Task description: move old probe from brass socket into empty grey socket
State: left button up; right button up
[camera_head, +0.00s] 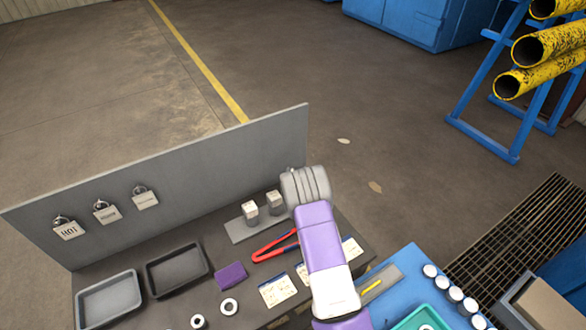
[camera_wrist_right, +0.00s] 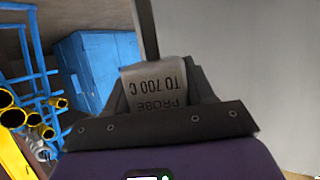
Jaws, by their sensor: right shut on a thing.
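In the right wrist view, my right gripper (camera_wrist_right: 163,98) is shut on the probe (camera_wrist_right: 158,82), a pale body with an upside-down label reading "PROBE TO 700 C". A dark thin rod runs up from the probe and out of the top of the view. In the head view, my right arm reaches over the bench and hides its gripper and the probe. Neither a brass socket nor a grey socket can be made out in these views. My left gripper is not in view.
On the bench, two pale labelled blocks (camera_head: 250,210) stand on a grey plate near the upright panel (camera_head: 160,190). Red-handled pliers (camera_head: 272,246), a purple block (camera_head: 231,275), cards (camera_head: 278,290) and two dark trays (camera_head: 109,301) lie around. A blue surface (camera_head: 398,262) with white-topped jars adjoins at right.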

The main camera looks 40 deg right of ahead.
jog(key=shift+s+f, duration=0.15)
jog(key=shift+f, duration=0.35)
jog(key=shift+f+b, duration=1.35)
jog(key=shift+f, duration=1)
jog(key=shift+b, duration=0.7)
jog(key=shift+f+b, duration=0.6)
jog(key=shift+b, duration=0.05)
jog(key=o, duration=0.9)
jog(key=shift+c, duration=0.2)
jog(key=shift+s+a, duration=0.1)
jog(key=shift+a, duration=0.05)
